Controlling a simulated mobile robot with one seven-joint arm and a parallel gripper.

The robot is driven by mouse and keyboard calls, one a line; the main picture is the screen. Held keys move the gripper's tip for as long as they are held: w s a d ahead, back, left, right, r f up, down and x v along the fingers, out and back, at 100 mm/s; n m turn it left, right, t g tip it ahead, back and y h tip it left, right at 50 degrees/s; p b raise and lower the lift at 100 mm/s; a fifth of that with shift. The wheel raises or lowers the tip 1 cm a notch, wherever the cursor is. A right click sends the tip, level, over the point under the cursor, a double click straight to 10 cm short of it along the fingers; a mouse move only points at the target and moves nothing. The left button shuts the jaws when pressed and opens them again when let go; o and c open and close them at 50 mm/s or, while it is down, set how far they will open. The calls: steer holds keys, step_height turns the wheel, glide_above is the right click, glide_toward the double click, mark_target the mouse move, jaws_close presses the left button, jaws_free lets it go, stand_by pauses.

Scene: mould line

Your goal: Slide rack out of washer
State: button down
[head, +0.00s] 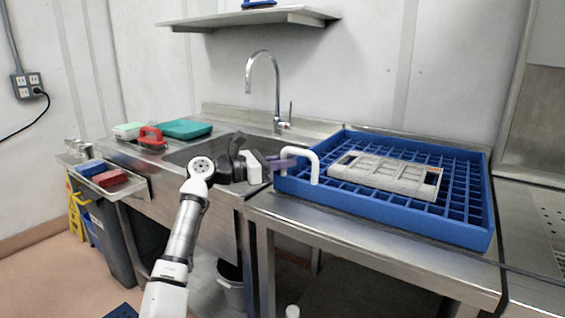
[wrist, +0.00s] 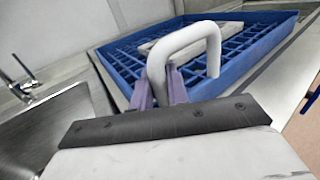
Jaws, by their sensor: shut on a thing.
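The blue rack (head: 425,222) lies flat on the steel counter right of the sink, clear of the washer (head: 540,110) at the right edge. A white loop handle (head: 315,163) stands at its left side; it shows large in the wrist view (wrist: 185,32). A grey slotted mould (head: 388,175) lies in the rack. My gripper (head: 290,162) reaches in from the left, and its purple fingers (wrist: 164,88) are shut on the handle's near leg. The fingertips are partly hidden behind the handle.
The sink (head: 185,157) with a tall tap (head: 277,85) lies left of the rack. A green tray (head: 187,129) and a red-handled brush (head: 151,137) sit on the sink's far left ledge. A steel counter strip (head: 380,245) is bare in front of the rack.

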steer(key=shift+w+a, duration=0.1)
steer(key=shift+a, duration=0.15)
steer(key=c, duration=1.4)
jaws_free()
steer(key=shift+w, duration=0.1)
steer(key=shift+c, duration=0.2)
steer(key=b+v, duration=0.1)
steer(key=v, duration=1.3)
steer(key=shift+d, duration=0.1)
